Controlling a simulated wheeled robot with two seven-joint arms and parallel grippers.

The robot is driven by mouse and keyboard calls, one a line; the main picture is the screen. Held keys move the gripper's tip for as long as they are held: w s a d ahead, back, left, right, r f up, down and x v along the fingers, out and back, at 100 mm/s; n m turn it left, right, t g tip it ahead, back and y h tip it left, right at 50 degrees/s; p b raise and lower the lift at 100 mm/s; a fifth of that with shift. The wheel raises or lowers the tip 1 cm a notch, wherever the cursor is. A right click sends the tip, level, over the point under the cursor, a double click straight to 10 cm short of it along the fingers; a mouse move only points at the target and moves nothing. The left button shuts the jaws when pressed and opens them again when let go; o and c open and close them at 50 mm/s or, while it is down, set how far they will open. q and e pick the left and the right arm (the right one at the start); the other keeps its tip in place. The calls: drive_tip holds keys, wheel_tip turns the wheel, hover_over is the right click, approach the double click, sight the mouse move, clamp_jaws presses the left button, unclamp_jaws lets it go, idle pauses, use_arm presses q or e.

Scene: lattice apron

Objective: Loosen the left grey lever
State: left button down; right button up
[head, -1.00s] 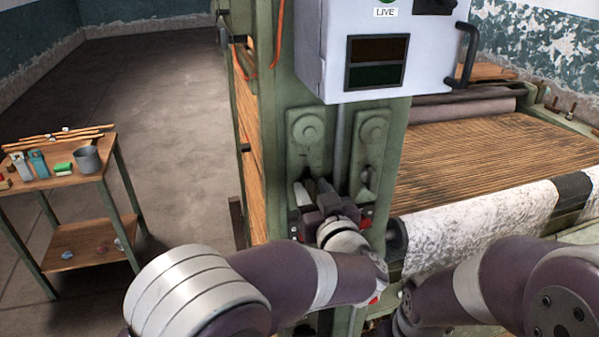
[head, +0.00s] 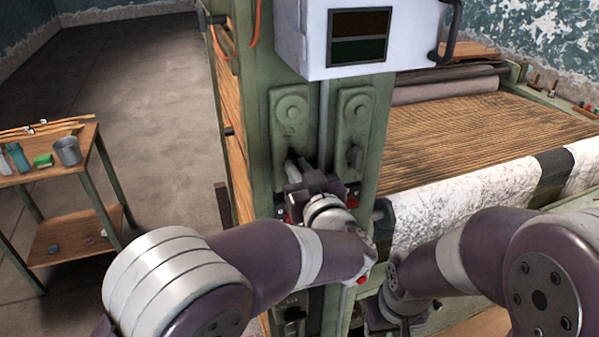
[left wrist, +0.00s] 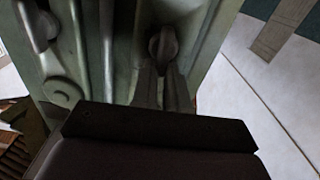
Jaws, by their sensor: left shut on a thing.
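The left grey lever (left wrist: 163,45) sits on the left green plate (head: 290,110) with a round boss at its top, on the machine's upright. My left gripper (head: 298,168) is at the lower end of that plate. In the left wrist view its two fingers (left wrist: 161,88) are shut on the lever's end. The gripper hides much of the lever in the head view. The right grey lever (head: 355,157) hangs free on the right plate; it also shows in the left wrist view (left wrist: 38,28). My right gripper (head: 390,316) is partly in view at the bottom, its fingers unclear.
A white box (head: 355,40) with a dark display juts out above the plates. A red button (head: 353,190) is close to my left gripper. A roller with pale patterned cloth (head: 465,205) lies to the right. A side table (head: 75,160) stands at the left.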

use_arm(q)
drive_tip(key=n+b, duration=0.3)
drive_tip(key=a+f+n+b, duration=0.1)
drive_tip(key=n+b, duration=0.2)
drive_tip(key=b, duration=0.1)
drive_tip(key=n+b, duration=0.2)
drive_tip(key=b, duration=0.2)
drive_tip(key=shift+s+a+f+n, duration=0.15)
drive_tip(key=shift+s+n, duration=0.05)
drive_tip(key=shift+n, duration=0.2)
drive_tip(key=shift+a+n+b, duration=0.15)
drive_tip(key=shift+n+b, duration=1.05)
drive_tip(key=shift+b, duration=0.15)
use_arm(e)
wheel_tip(320, 180, down, 14)
drive_tip(key=shift+f, duration=0.1)
use_arm(q)
drive_tip(key=c, duration=1.1)
unclamp_jaws()
drive_tip(key=shift+c, duration=0.2)
